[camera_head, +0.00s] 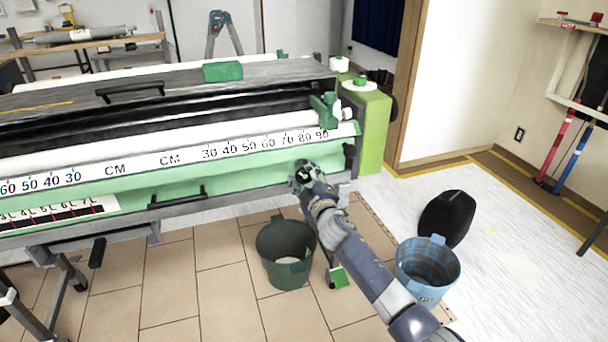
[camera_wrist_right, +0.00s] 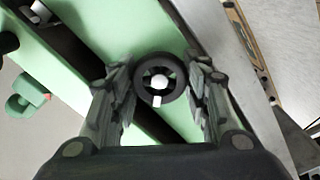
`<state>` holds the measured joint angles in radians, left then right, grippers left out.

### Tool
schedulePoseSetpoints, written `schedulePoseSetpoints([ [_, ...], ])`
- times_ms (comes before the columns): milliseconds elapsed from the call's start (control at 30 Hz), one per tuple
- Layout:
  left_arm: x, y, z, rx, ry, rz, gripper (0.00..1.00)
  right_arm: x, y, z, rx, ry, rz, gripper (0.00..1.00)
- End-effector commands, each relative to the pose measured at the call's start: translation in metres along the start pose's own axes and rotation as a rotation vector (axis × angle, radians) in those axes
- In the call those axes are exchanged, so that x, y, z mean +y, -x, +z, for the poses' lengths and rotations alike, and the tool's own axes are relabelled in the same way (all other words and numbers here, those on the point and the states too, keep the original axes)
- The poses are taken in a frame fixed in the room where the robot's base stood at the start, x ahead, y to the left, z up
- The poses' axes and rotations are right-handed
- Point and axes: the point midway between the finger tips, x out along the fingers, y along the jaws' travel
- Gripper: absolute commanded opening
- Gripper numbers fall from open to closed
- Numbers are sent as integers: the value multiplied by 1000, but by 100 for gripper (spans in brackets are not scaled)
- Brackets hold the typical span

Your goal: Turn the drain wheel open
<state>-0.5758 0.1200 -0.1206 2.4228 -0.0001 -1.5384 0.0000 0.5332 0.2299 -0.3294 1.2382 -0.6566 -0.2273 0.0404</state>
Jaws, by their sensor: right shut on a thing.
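The drain wheel (camera_wrist_right: 160,80) is a small dark ring with spokes and a pale hub, on the light green front of the pasting machine (camera_head: 230,172). It sits between the two fingers of my right gripper (camera_wrist_right: 160,92), which are shut on its rim from both sides. In the head view my right gripper (camera_head: 303,175) is at the machine's front near its right end and hides most of the wheel. My left gripper is in neither view.
A dark green bucket (camera_head: 270,245) stands on the floor below the machine, left of my right arm. A blue bucket (camera_head: 418,268) and a black round object (camera_head: 446,219) stand to the right. Free floor lies further right.

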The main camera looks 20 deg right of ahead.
Motion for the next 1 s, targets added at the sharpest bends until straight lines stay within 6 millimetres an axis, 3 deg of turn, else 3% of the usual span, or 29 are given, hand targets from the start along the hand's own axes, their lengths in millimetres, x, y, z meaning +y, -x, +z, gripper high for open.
schedulePoseSetpoints([
  [600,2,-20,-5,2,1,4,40,-2,0,0,1,586,0,19],
  [1000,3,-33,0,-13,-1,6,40,-4,0,2,-1,878,-1,19],
])
